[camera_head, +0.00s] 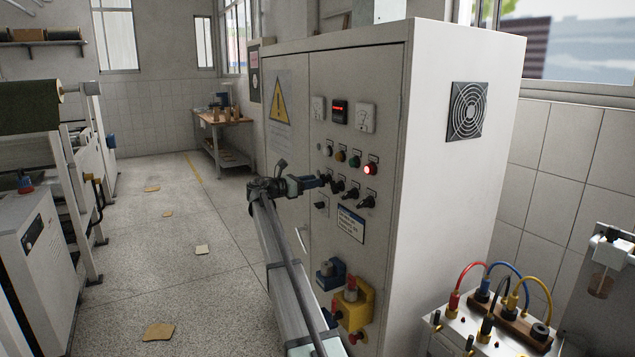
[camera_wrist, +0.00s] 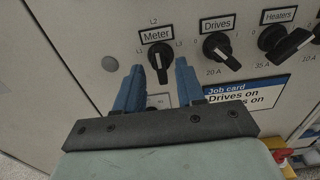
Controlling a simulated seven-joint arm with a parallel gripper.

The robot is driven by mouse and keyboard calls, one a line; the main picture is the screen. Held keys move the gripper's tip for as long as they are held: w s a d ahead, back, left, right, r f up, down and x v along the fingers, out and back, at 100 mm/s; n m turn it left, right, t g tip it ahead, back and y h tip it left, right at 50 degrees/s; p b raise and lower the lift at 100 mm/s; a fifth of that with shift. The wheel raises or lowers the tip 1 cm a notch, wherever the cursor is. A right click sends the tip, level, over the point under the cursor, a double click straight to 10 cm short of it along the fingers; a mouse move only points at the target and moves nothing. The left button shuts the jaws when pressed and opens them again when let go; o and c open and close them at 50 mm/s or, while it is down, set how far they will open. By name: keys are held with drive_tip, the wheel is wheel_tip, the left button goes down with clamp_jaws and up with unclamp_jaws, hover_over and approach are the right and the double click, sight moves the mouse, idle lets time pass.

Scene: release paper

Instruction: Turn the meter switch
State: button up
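The meter switch (camera_wrist: 158,57) is a black rotary knob under a "Meter" label on the cabinet front. L1, L2 and L3 are marked to its left, above and right. Its handle points down, slightly tilted. My gripper (camera_wrist: 159,66) has its two blue fingers apart, one on each side of the handle's lower part. No clear contact with the handle shows. In the head view my gripper (camera_head: 320,181) is at the left end of the switch row and largely hides the meter switch.
The drives switch (camera_wrist: 219,48) and heaters switch (camera_wrist: 287,42) sit close on the right. A job card (camera_wrist: 240,92) is below them. Push buttons, including a lit red one (camera_head: 370,168), are above the row. A yellow box with a red knob (camera_head: 354,300) projects lower down.

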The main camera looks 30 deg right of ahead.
drive_tip(key=shift+d, duration=1.3)
drive_tip(key=shift+c, duration=0.4)
clamp_jaws()
